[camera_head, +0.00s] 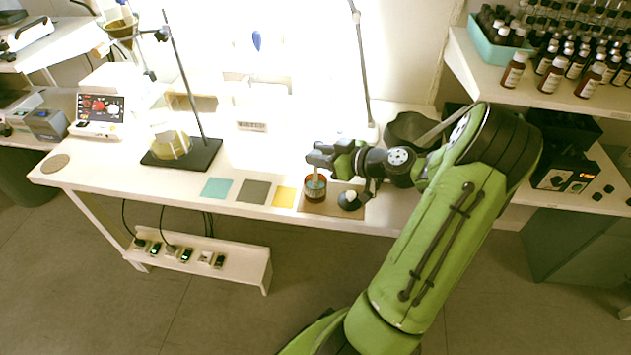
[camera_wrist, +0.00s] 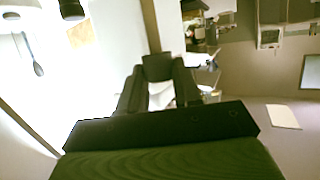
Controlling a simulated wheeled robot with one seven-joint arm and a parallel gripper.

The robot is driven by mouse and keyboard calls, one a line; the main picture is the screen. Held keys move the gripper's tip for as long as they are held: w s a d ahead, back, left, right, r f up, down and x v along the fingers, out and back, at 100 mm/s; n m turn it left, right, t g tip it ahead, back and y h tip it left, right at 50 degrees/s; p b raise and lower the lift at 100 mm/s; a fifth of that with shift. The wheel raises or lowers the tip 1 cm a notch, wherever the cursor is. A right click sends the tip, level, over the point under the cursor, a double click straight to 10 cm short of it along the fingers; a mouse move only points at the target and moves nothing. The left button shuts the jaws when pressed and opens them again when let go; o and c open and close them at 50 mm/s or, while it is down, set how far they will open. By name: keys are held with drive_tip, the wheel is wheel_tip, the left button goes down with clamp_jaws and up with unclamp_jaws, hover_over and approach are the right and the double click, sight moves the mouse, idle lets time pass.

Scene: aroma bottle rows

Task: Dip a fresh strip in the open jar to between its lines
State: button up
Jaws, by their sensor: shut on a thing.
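A small jar (camera_head: 315,190) with reddish-brown contents stands on a brown mat (camera_head: 325,210) at the table's front edge. My gripper (camera_head: 318,160) is directly above the jar, its fingers pointing left. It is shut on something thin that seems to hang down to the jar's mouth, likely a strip. Its lines and how deep its end reaches are too small to tell. In the wrist view the two dark fingers (camera_wrist: 158,90) show with a pale patch between them; I cannot tell if that is the strip. A dark round object (camera_head: 350,200) sits right of the jar, perhaps its lid.
Yellow (camera_head: 285,197), grey (camera_head: 254,192) and teal (camera_head: 217,188) squares lie left of the mat. A stand with a dark base (camera_head: 182,155) and a flask is further left. A dark bin (camera_head: 408,130) is behind my arm. Brown bottles (camera_head: 551,76) line the right shelf.

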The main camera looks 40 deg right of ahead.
drive_tip(key=shift+f+b, duration=0.4)
drive_tip(key=shift+b, duration=0.25)
idle(0.4)
idle(0.8)
drive_tip(key=shift+r+p, duration=2)
drive_tip(key=shift+r, duration=1)
drive_tip(key=shift+a+f, duration=0.1)
drive_tip(key=shift+a, duration=0.05)
